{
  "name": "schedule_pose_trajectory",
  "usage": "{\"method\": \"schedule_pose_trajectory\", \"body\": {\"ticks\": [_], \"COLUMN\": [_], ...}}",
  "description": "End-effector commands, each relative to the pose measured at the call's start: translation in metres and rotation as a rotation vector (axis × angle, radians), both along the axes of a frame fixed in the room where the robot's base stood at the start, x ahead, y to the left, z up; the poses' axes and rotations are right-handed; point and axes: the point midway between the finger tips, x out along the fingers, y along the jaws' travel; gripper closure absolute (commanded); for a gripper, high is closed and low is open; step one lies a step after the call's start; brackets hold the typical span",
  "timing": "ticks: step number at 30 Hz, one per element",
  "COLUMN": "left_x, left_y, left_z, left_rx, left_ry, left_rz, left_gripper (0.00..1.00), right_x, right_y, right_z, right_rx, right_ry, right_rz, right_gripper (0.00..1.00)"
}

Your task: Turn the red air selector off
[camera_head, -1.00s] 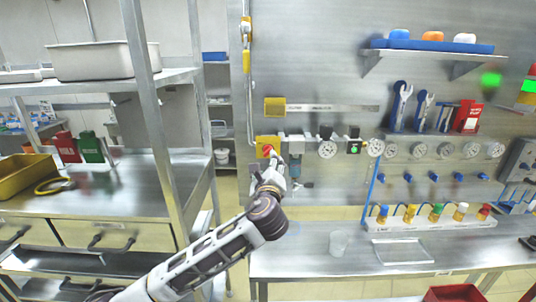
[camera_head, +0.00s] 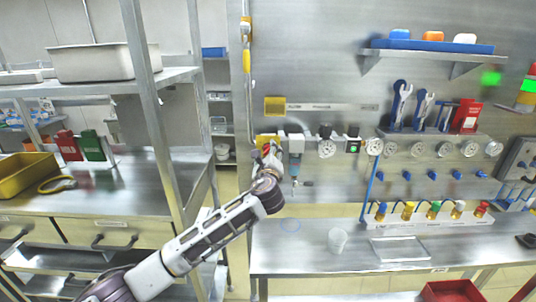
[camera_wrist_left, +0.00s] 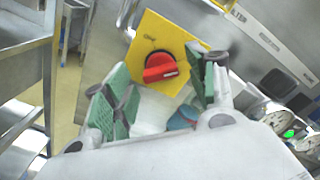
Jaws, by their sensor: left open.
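The red air selector (camera_wrist_left: 161,68) is a round red knob with a raised grip bar, mounted on a yellow plate (camera_wrist_left: 152,31) in the left wrist view. The bar lies near sideways in that picture, tilted slightly. My left gripper (camera_wrist_left: 160,72) is open, with its green-padded fingers apart on either side of the knob's lower area. I cannot tell whether either finger touches it. In the head view my left gripper (camera_head: 271,152) is in front of the yellow plate (camera_head: 260,139), and the knob is hidden there. My right gripper is not in view.
A filter-regulator (camera_head: 294,145) and pressure gauges (camera_head: 327,149) sit on the panel just right of the gripper. A metal rack post (camera_head: 158,110) stands left of the arm.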

Motion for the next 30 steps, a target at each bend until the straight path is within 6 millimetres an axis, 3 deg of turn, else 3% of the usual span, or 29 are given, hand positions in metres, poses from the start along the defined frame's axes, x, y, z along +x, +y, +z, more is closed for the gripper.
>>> {"method": "schedule_pose_trajectory", "body": {"ticks": [11, 21, 30], "left_x": [0.0016, 0.0016, 0.0014], "left_y": [-0.0003, -0.0001, -0.0004], "left_z": [0.0, -0.0002, -0.0013], "left_rx": [-0.001, 0.0, -0.024], "left_ry": [0.0, 0.0, 0.001], "left_rz": [0.0, 0.0, 0.0], "left_gripper": [0.44, 0.88, 0.88], "right_x": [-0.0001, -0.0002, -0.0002], "right_y": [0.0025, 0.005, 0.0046], "right_z": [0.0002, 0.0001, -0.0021], "right_rx": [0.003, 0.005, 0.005], "right_ry": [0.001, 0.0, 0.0], "right_rz": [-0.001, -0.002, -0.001], "right_gripper": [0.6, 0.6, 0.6]}}
